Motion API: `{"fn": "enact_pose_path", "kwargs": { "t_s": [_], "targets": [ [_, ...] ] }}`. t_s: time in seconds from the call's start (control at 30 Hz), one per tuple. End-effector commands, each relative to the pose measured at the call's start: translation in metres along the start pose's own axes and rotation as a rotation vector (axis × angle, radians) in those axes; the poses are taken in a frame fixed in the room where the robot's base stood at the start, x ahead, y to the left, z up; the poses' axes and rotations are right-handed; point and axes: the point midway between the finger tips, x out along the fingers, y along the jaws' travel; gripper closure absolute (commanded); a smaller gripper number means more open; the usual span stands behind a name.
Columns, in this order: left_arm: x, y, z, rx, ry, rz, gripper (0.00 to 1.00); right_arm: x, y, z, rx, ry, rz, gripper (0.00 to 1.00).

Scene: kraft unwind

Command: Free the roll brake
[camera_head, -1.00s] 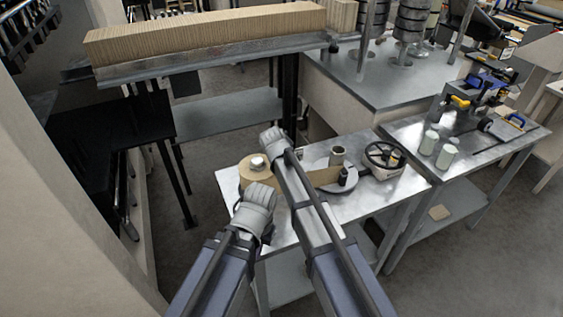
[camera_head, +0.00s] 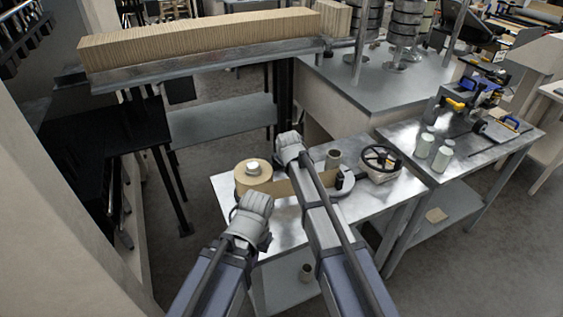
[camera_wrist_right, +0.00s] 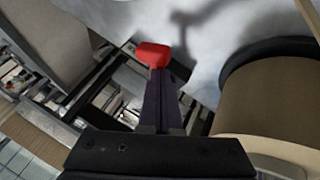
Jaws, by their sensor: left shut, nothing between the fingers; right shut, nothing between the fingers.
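A tan kraft roll (camera_head: 253,178) with a pale core plug stands at the left of the metal table. A brown web runs from it to the right, behind my right arm. No part is clearly readable as the brake in the head view. My left gripper (camera_head: 257,204) is shut and empty in front of the roll. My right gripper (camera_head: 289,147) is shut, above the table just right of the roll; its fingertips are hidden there. In the right wrist view a red block (camera_wrist_right: 153,54) shows at the fingertips; I cannot tell whether they touch. A brown cylinder (camera_wrist_right: 275,105) is beside them.
Pale jars (camera_head: 424,145) stand on the right-hand bench. A long corrugated stack (camera_head: 205,42) lies on a rail behind. A small tube is on the lower shelf.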

Motion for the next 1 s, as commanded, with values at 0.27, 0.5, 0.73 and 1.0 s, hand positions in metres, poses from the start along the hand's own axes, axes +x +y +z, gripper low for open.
{"fn": "enact_pose_path", "kwargs": {
  "t_s": [0.27, 0.5, 0.73, 1.0],
  "targets": [
    [0.000, 0.000, 0.000, 0.000, 0.000, 0.000, 1.00, 0.002, 0.005, 0.005, 0.002, -0.010, 0.000, 1.00],
    [-0.002, 0.000, 0.000, 0.000, 0.000, 0.000, 1.00, -0.001, 0.006, 0.006, 0.002, -0.013, 0.001, 1.00],
    [-0.018, -0.002, 0.001, 0.000, 0.000, 0.000, 1.00, -0.020, 0.008, 0.006, 0.002, -0.013, 0.001, 1.00],
    [-0.053, -0.005, 0.003, 0.000, 0.000, 0.000, 1.00, -0.062, 0.011, 0.002, 0.002, -0.007, 0.001, 1.00]
  ]
}}
